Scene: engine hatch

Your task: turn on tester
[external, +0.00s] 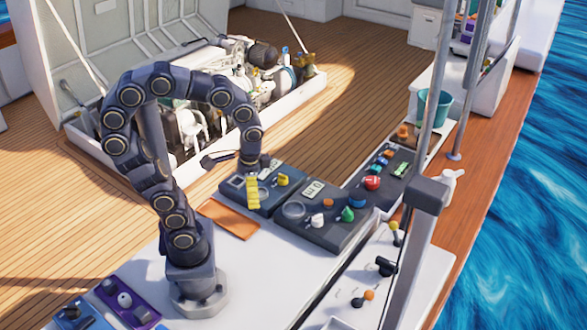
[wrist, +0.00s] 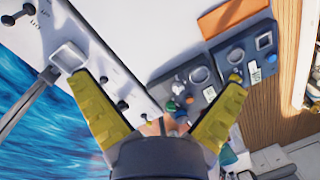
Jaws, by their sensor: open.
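Two dark instrument panels that look like testers sit side by side on the white counter; I cannot tell which is the task's tester. The left panel (external: 271,203) has a display, a square part and a yellow knob; it also shows in the wrist view (wrist: 262,72). The middle panel (external: 325,236) has a round dial, a display and white, green, orange and blue knobs; it also shows in the wrist view (wrist: 183,73). My gripper (external: 253,192) hangs over the left panel. In the wrist view my gripper (wrist: 156,78) has its yellow fingers spread and empty.
An orange mat (external: 232,219) lies left of the panels. Another dark panel (external: 387,168) with a red knob is at the right. A purple box (external: 130,304) is at the front left. A grey post (external: 416,250) rises at the right. The open engine hatch (external: 205,150) is behind.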

